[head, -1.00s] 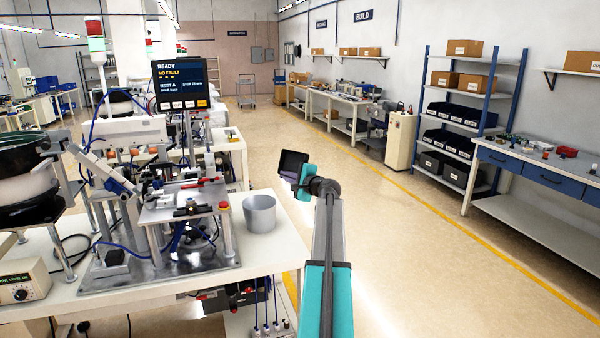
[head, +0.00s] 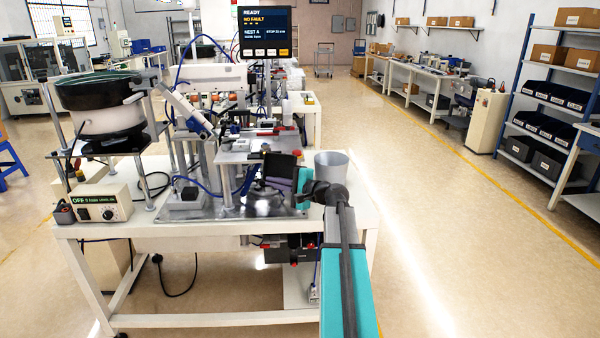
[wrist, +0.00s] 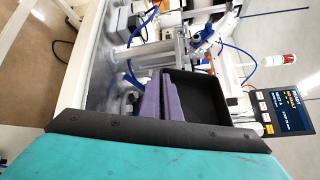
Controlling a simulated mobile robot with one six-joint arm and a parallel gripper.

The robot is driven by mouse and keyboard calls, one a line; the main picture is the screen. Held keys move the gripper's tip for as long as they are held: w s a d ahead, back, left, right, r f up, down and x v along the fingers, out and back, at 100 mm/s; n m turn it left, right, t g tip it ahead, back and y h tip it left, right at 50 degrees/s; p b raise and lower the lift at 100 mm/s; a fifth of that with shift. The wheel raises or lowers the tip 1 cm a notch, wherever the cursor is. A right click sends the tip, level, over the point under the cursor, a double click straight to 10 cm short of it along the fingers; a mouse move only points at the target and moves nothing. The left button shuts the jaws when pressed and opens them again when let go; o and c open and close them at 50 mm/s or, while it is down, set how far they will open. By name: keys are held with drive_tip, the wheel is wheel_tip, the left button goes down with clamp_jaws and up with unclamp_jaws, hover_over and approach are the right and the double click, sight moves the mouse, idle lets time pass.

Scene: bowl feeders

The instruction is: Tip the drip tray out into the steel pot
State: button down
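The drip tray is a black, shallow, square-sided tray (head: 281,165), tilted up on edge at the end of my arm in the head view. It also fills the middle of the wrist view (wrist: 205,97), its dark inside showing. My gripper (head: 303,181) has purple fingers, which show close together at the tray's edge in the wrist view (wrist: 163,97); it is shut on the tray. The tray's contents cannot be made out. The steel pot (head: 331,165) is a grey, open-topped pot standing upright on the bench's right end, just right of the gripper in the head view; its inside is hidden.
The white bench (head: 200,235) carries a feeder station on a metal plate, with a bowl feeder (head: 100,105) at left and a control box (head: 100,207). A status screen (head: 264,33) stands behind. The floor right of the bench is clear.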

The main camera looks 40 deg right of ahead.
drive_tip(key=s+a+f+n+g+y+b, duration=0.2)
drive_tip(key=a+f, duration=0.3)
drive_tip(key=a, duration=0.8)
drive_tip(key=s+a+f+n+g+y+b, duration=0.2)
drive_tip(key=s+a+f+n+y+b, duration=0.1)
drive_tip(key=a, duration=1)
drive_tip(key=s+a+f+n+g+y+b, duration=0.2)
drive_tip(key=a+f, duration=0.5)
drive_tip(key=a, duration=0.7)
drive_tip(key=n+y+b, duration=0.1)
drive_tip(key=y+b, duration=0.1)
drive_tip(key=b, duration=0.1)
drive_tip(key=shift+s+g+y, duration=0.25)
drive_tip(key=shift+g+y, duration=0.05)
drive_tip(key=shift+y, duration=0.1)
